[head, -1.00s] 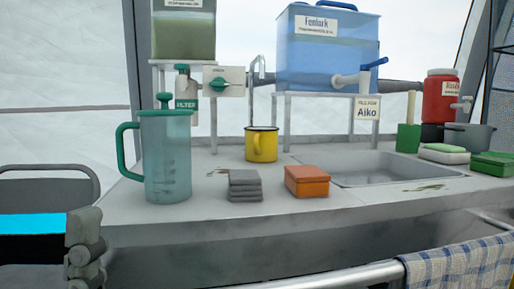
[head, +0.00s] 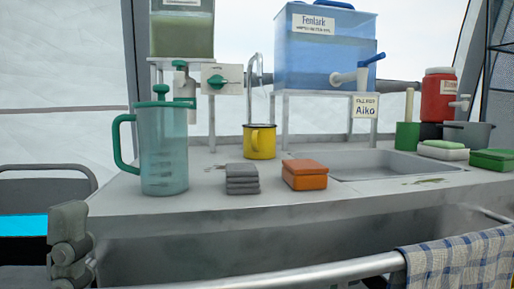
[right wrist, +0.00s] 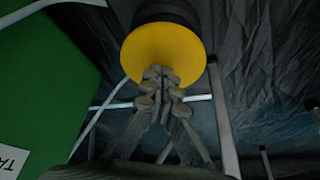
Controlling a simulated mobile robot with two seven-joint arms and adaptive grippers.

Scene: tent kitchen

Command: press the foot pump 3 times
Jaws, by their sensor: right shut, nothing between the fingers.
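In the right wrist view, a round yellow pad with a dark part behind it, which looks like the foot pump (right wrist: 163,45), is at the upper middle. My right gripper (right wrist: 158,88) is shut and empty. Its fingertips overlap the lower edge of the yellow pad in the picture; I cannot tell whether they touch it. The pump is not clearly visible in the head view.
A counter (head: 290,208) holds a teal pitcher (head: 163,160), a yellow mug (head: 260,142), an orange box (head: 304,176), folded grey cloths (head: 242,179) and a sink. A rail (head: 270,275) with a checked towel (head: 460,268) runs along its front. A green surface (right wrist: 45,85) lies left in the right wrist view.

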